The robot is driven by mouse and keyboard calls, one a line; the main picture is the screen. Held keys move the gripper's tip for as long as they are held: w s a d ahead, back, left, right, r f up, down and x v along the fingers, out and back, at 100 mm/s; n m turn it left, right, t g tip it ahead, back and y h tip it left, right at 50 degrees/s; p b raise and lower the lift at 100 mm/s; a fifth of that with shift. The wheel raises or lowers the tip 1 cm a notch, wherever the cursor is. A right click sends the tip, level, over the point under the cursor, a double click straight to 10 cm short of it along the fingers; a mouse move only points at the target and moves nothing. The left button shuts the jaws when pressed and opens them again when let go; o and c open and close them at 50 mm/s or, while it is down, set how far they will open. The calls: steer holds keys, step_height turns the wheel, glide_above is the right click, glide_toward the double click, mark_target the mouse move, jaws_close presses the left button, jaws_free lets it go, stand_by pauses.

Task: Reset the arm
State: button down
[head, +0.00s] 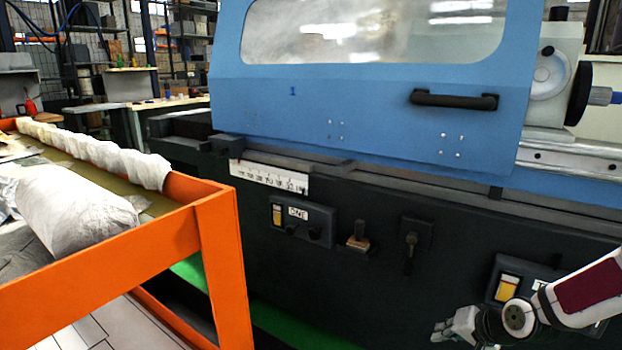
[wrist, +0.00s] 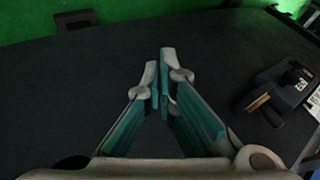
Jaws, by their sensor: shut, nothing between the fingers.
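My gripper (head: 441,331) is at the lower right of the head view, in front of the dark lower body of the cylindrical grinder (head: 352,270). In the wrist view my gripper (wrist: 160,75) has its two pale fingers with teal pads drawn together. Nothing is between them. Behind the fingers, the wrist view shows the dark machine surface and a green strip (wrist: 130,18) along the top. My arm comes in from the right edge of the head view.
The grinder's blue sliding door (head: 370,105) has a black handle (head: 454,100). Control panels and levers (head: 357,238) stick out of the machine's front. A control block (wrist: 280,90) is at the right of the wrist view. An orange-framed cart (head: 222,260) with wrapped items stands at the left.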

steer(key=s+a+r+n+g+h, duration=0.2)
steer(key=s+r+g+h, duration=0.1)
steer(key=s+r, duration=0.7)
steer(key=s+a+r+n+g+h, duration=0.2)
steer(key=s+a+r+g+h, duration=0.1)
steer(key=s+r, duration=0.7)
steer(key=s+a+r+n+g+y, duration=0.1)
steer(key=s+a+r, duration=0.25)
steer(key=s, duration=0.55)
steer(key=s+a+r+n+y, duration=0.1)
steer(key=s+a+r+y, duration=0.2)
steer(key=s, duration=0.7)
step_height(320, 180, up, 31)
steer(key=t+h+p, duration=0.1)
steer(key=t+p, duration=0.3)
steer(key=p, duration=2.5)
steer(key=shift+w+a, duration=0.2)
steer(key=shift+w, duration=0.25)
steer(key=shift+d, duration=0.1)
